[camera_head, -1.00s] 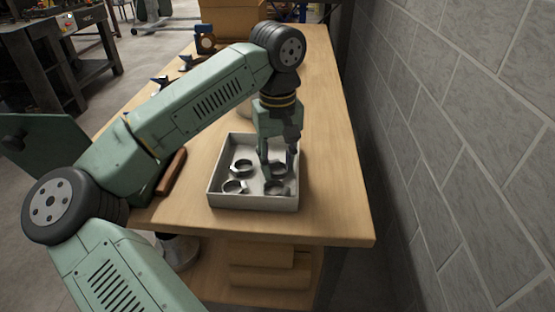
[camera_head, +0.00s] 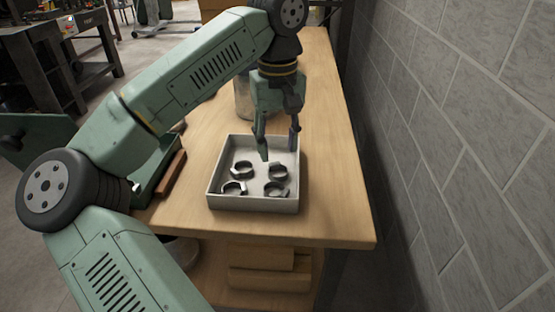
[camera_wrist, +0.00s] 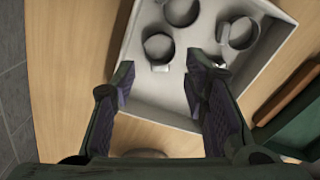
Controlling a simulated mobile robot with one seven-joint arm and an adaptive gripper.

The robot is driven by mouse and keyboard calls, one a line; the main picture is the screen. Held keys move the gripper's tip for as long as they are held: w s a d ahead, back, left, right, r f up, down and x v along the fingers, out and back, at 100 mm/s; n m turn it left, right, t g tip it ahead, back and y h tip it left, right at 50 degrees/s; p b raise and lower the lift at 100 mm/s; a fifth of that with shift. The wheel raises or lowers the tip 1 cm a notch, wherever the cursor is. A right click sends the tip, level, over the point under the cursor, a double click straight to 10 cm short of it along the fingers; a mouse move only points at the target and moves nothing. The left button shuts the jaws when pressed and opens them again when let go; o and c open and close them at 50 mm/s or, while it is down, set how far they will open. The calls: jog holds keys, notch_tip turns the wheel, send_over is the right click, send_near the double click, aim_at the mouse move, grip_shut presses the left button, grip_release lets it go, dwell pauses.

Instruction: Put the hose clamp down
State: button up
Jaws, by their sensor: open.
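Several dark metal hose clamps lie in a shallow light grey tray (camera_head: 253,204) on the wooden bench. The back right clamp (camera_head: 278,171) is the one closest below my gripper (camera_head: 278,147). In the wrist view this clamp (camera_wrist: 158,47) lies on the tray floor just beyond the gap between my fingertips (camera_wrist: 158,76). The other clamps are the back left (camera_head: 243,169), front left (camera_head: 234,188) and front right (camera_head: 276,189). My gripper is open and empty above the back part of the tray, its fingers pointing down, apart from the clamps.
The wooden bench top (camera_head: 326,150) is clear right of the tray, with a grey block wall (camera_head: 450,130) beyond. A brown handle-like bar (camera_head: 171,174) and a green case (camera_head: 152,178) lie left of the tray. A jar (camera_head: 243,98) stands behind it.

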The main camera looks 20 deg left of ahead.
aim_at(277, 170)
notch_tip(277, 170, up, 6)
jog(key=shift+r, duration=0.25)
jog(key=shift+f, duration=0.1)
dwell(0.4)
